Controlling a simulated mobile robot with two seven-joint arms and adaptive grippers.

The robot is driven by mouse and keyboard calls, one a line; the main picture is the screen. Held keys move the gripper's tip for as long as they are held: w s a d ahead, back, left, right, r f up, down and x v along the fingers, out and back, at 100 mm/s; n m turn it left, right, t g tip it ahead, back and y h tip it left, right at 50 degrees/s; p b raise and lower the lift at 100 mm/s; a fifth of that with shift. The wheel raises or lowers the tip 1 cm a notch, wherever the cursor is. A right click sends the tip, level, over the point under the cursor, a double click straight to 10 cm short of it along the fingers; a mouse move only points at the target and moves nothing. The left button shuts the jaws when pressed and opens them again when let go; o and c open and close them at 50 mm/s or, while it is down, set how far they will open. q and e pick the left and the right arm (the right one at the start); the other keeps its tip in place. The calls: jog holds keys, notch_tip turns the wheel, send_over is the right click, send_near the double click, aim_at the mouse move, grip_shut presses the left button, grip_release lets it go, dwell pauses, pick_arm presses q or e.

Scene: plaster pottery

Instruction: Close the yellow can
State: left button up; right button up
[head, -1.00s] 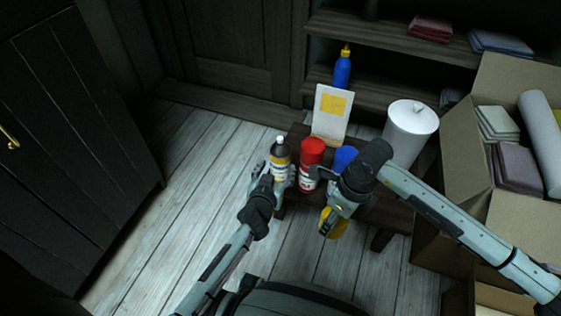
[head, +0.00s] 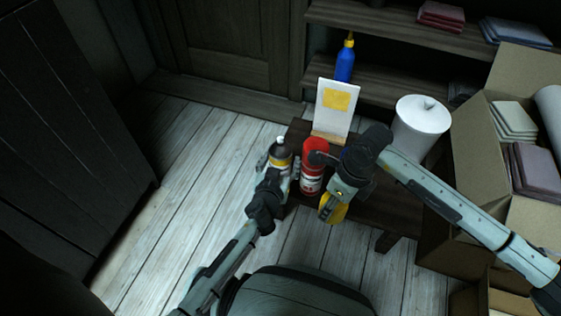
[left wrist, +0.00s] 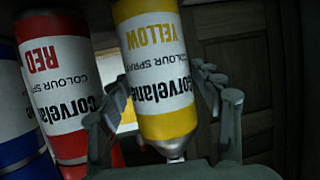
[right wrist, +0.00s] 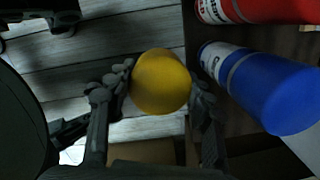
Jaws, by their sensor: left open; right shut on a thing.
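The yellow can (head: 279,162) stands uncapped on a low dark bench, with a white nozzle on top. It fills the middle of the left wrist view (left wrist: 156,65), showing its YELLOW label. My left gripper (head: 281,175) is open, its fingers on either side of the can; I cannot tell if they touch it. My right gripper (right wrist: 160,95) is shut on the yellow cap (right wrist: 160,80), held to the right of the yellow can and nearer to me. The cap also shows in the head view (head: 334,209).
A red can (head: 314,165) stands just right of the yellow can. Behind are a white card (head: 336,112) and a white lidded pot (head: 421,125). A cardboard box (head: 478,165) stands right.

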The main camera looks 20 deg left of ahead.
aim_at(279, 154)
pick_arm(q)
jog(key=c, duration=1.4)
jog(key=shift+c, duration=0.2)
jog(key=shift+w+r, duration=0.1)
jog(key=shift+r, duration=0.1)
